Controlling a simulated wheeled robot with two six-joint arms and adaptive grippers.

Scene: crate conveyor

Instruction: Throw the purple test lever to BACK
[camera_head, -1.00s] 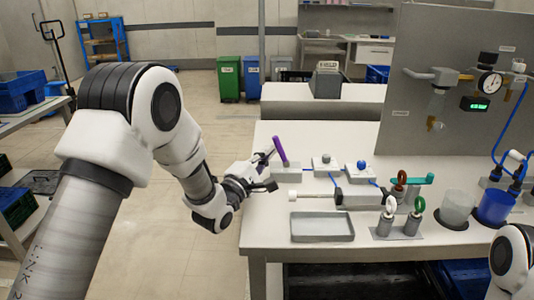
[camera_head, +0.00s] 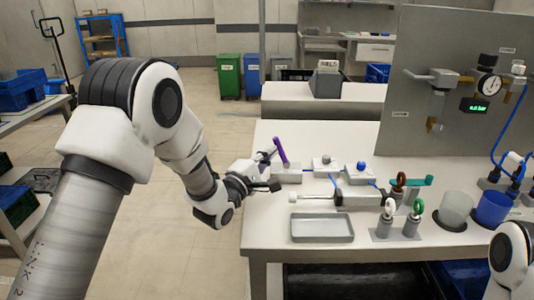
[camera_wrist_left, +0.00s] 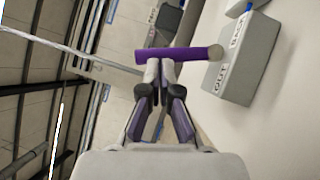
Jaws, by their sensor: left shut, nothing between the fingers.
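The purple test lever (camera_head: 281,150) stands up from its grey base block (camera_head: 287,174) on the left part of the white table, leaning slightly left at the top. My left gripper (camera_head: 270,169) is beside it, on its left. In the left wrist view the gripper's fingertips (camera_wrist_left: 159,66) are together with nothing between them. The lever (camera_wrist_left: 185,54) lies across just beyond the tips, touching or very close. The base block (camera_wrist_left: 243,60) there carries two labels; one appears to read OUT. My right gripper is out of view.
To the right stand small grey blocks with a grey knob (camera_head: 325,160) and a blue knob (camera_head: 362,166). A grey tray (camera_head: 322,239) lies in front. A gauge panel (camera_head: 450,60) rises behind.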

